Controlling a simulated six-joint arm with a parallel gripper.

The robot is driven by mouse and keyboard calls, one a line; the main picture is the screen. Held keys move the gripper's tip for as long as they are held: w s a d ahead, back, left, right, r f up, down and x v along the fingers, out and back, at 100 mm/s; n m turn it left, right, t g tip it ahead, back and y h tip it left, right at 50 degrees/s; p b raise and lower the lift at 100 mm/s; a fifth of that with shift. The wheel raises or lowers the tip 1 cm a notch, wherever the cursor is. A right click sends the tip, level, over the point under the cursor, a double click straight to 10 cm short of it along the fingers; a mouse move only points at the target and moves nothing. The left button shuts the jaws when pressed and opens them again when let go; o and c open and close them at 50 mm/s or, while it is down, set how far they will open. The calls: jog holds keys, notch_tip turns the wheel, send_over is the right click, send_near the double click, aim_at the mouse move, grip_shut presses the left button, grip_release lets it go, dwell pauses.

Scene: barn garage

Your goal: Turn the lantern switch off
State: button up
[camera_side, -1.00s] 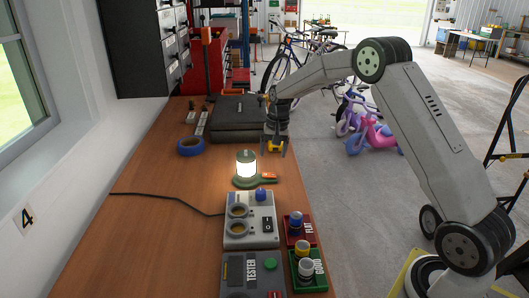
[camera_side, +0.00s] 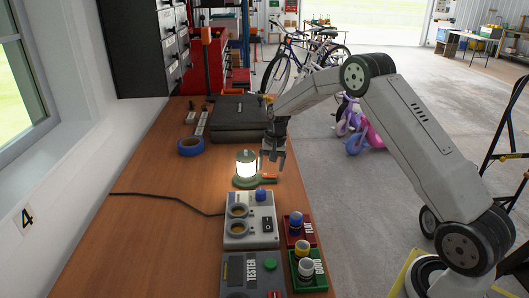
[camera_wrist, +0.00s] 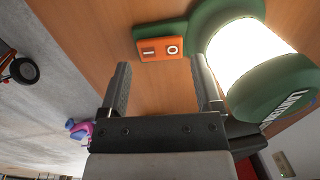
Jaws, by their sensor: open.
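The lantern (camera_side: 246,164) stands upright on the bench, with a glowing white body and a green base and cap. Its light is on. Its orange switch (camera_side: 268,176) sits on a green tab at the right of the base. In the wrist view the switch (camera_wrist: 161,40) shows the marks I and O, with O nearer the lantern (camera_wrist: 245,60). My gripper (camera_side: 271,168) is open and empty, pointing down close above the switch. In the wrist view the open fingers of my gripper (camera_wrist: 160,75) lie below the switch in the picture, apart from it.
A grey charger-like box (camera_side: 250,225) with two round sockets and a tester (camera_side: 250,275) stand nearer the camera. A red tray (camera_side: 299,238) and a green tray (camera_side: 309,283) hold batteries. Blue tape (camera_side: 190,147) and a dark case (camera_side: 238,126) lie behind. The bench's left side is mostly clear.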

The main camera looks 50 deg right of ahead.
aim_at(269, 175)
jog(key=shift+w+a+f, duration=0.1)
jog(key=shift+w+f, duration=0.05)
jog(key=shift+f, duration=1)
jog(key=shift+c, duration=0.2)
jog(key=c, duration=1)
jog(key=shift+w+a+g+h, duration=0.1)
jog(key=shift+a+g+h, duration=0.05)
jog(key=shift+g+h, duration=0.35)
jog(key=o, duration=1)
jog(key=shift+o, duration=0.2)
jog(key=shift+r, duration=0.15)
